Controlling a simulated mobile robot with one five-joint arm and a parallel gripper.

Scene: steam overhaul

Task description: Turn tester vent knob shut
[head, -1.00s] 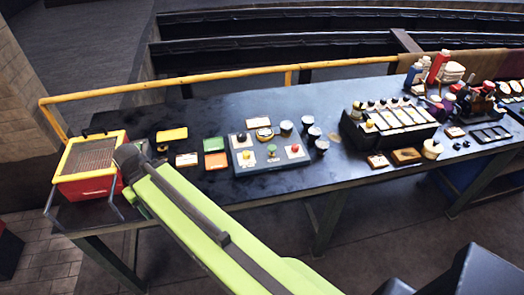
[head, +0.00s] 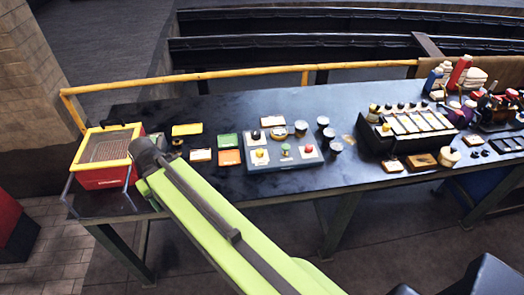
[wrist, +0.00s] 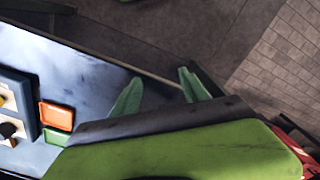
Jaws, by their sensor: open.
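The tester, a grey-blue box (head: 255,163) with a black, a yellow, a green and a red knob, sits on the dark bench in the head view. Its green knob (head: 285,149) is near the middle and its red knob (head: 306,149) at the right; I cannot tell which is the vent knob.
A red and yellow basket (head: 103,178) stands at the bench's left end, close to my arm. Green and orange trays (head: 229,157) lie left of the tester. Dark round pots (head: 335,147) stand right of it. A yellow rail (head: 240,75) runs behind.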

